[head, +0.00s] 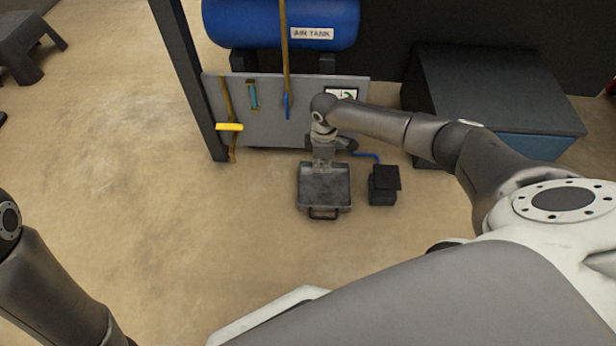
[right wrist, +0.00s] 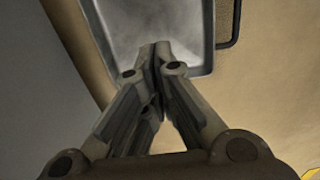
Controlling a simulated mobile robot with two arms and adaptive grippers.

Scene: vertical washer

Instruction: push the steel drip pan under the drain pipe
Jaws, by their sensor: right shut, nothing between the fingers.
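The steel drip pan (head: 325,192) is a shallow grey rectangular tray on the floor in front of the grey panel, with a dark handle on its near side. My right gripper (head: 322,170) points down at the pan's far edge, shut and empty. In the right wrist view the shut fingertips (right wrist: 155,50) overlap the pan (right wrist: 190,15); I cannot tell whether they touch it. A brown pipe with a yellow lever (head: 229,127) runs down the panel's left end, left of the pan. Another brown pipe (head: 285,50) has a blue part at its lower end. Neither is clearly marked as the drain. My left gripper is out of view.
A small black box (head: 384,185) with a blue hose stands just right of the pan. A dark post (head: 185,75) stands at the panel's left end. A blue air tank (head: 235,22) is behind the panel, and a large dark cabinet (head: 480,85) is at right. The floor left of the pan is clear.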

